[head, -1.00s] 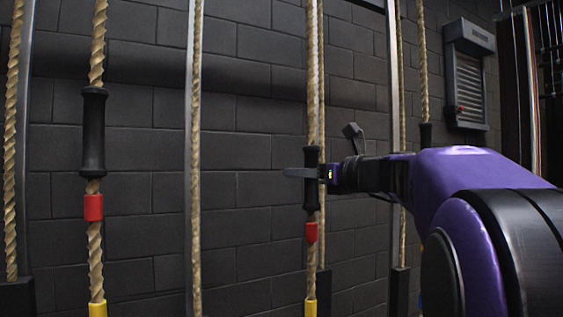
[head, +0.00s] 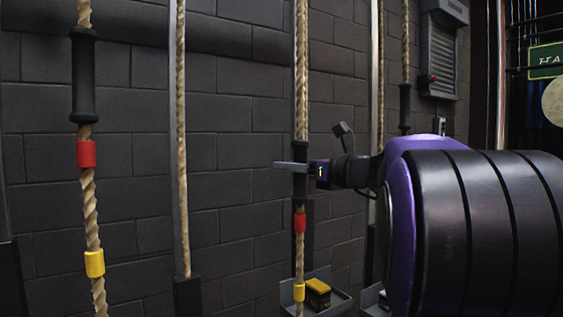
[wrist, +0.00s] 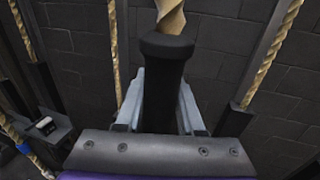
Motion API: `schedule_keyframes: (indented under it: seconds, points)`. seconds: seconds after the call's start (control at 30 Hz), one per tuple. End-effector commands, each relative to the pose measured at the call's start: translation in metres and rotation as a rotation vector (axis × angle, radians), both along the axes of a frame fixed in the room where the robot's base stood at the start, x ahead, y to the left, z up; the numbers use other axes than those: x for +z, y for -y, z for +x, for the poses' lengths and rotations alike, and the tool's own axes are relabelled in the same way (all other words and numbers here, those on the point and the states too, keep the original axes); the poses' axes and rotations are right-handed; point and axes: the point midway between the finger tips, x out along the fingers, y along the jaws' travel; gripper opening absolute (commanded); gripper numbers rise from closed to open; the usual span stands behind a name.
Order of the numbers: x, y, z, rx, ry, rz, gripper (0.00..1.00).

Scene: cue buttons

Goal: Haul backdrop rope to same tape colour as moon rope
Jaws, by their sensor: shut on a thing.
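My gripper (head: 290,166) is shut on a black sleeve (head: 300,189) around a tan rope (head: 301,70) in the middle of the head view. In the wrist view the sleeve (wrist: 165,85) stands between my two pale fingers. Below it the rope carries a red tape band (head: 299,222), then a yellow one (head: 299,291). A nearer rope (head: 90,205) at left has its black sleeve (head: 83,75) just above a red band (head: 86,153), with a yellow band (head: 95,263) lower. No readable label tells which rope is moon or backdrop.
A plain thin rope (head: 180,150) runs between them into a dark base. Another rope (head: 405,40) with a black sleeve (head: 405,108) hangs right. A small tray (head: 335,301) holding a yellow-black box (head: 317,293) is low behind the gripped rope. A dark block wall (head: 240,120) stands behind.

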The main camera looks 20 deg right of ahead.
Motion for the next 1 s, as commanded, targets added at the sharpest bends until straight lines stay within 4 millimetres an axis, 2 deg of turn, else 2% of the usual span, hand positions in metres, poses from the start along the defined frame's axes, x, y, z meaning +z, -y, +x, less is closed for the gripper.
schedule_keyframes:
  seconds: [0.43, 0.47, 0.6, 1.0]
  points:
    - [-0.0028, 0.0002, 0.0004, 0.004, -0.002, -0.001, 0.0]
    - [-0.0027, 0.0002, 0.0004, 0.004, -0.002, -0.001, 0.43]
    - [-0.0023, 0.0005, 0.0004, 0.003, -0.001, 0.0, 0.68]
    - [-0.0014, 0.0009, 0.0001, 0.002, 0.0, 0.0, 0.68]
